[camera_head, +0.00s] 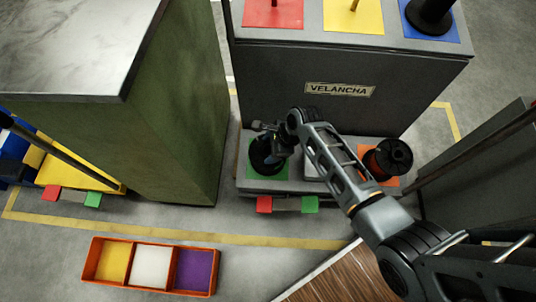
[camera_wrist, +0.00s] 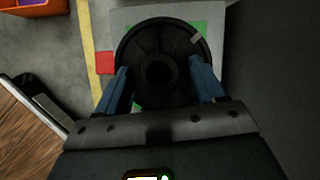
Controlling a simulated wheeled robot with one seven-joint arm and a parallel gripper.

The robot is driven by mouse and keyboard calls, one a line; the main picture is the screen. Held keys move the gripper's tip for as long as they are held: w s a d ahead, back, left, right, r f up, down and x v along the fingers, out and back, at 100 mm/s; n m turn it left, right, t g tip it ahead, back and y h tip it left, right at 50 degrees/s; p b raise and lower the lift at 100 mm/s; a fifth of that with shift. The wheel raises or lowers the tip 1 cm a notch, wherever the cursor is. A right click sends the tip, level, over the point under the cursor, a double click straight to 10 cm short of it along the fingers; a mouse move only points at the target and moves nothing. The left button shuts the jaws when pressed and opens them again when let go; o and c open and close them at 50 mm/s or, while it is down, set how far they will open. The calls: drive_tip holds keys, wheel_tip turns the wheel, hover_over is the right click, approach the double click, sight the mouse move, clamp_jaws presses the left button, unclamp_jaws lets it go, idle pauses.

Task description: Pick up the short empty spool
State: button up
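A black spool (camera_head: 264,162) stands upright on a green square of the low front ledge. No winding shows on it. In the wrist view this spool (camera_wrist: 160,38) is seen from above as a round flange with a dark centre hole and a small pale mark at the upper right. My gripper (camera_head: 270,143) is directly above it, pointing down. In the wrist view the blue fingers of my gripper (camera_wrist: 160,80) are apart, one over each side of the flange. I cannot tell whether they touch it. My gripper hides part of the spool in the head view.
Behind the ledge rises the grey VELANCHA stand (camera_head: 285,80), with a black spool (camera_head: 430,15) on top. A green cabinet (camera_head: 180,125) stands left. A divided orange tray (camera_head: 150,266) lies on the floor.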

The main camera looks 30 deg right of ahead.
clamp_jaws()
idle(0.4)
drive_tip(key=shift+r, duration=0.1)
